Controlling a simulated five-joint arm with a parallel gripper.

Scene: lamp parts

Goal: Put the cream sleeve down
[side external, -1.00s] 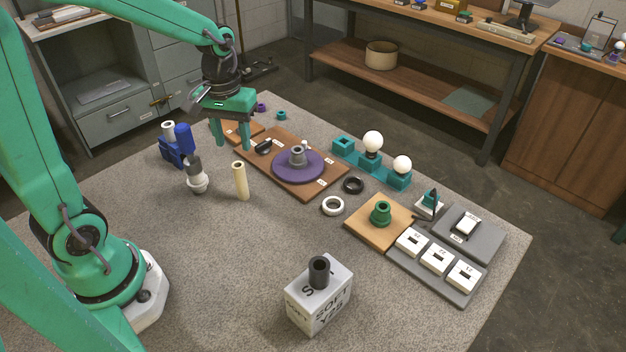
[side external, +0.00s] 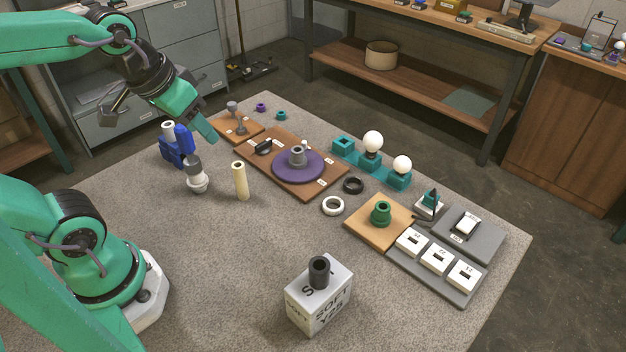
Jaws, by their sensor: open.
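The cream sleeve (side external: 241,181) stands upright on the grey table, left of the wooden board with the purple disc. Nothing holds it. My gripper (side external: 180,125) is open and empty, up and to the left of the sleeve, over the far left of the table. It is clear of the sleeve, and its fingers are tilted.
A grey and white bulb-like part (side external: 196,176) and a blue holder (side external: 177,146) stand left of the sleeve. The purple disc (side external: 298,166) lies on a brown board (side external: 320,188). A white ring (side external: 333,206) lies to the right.

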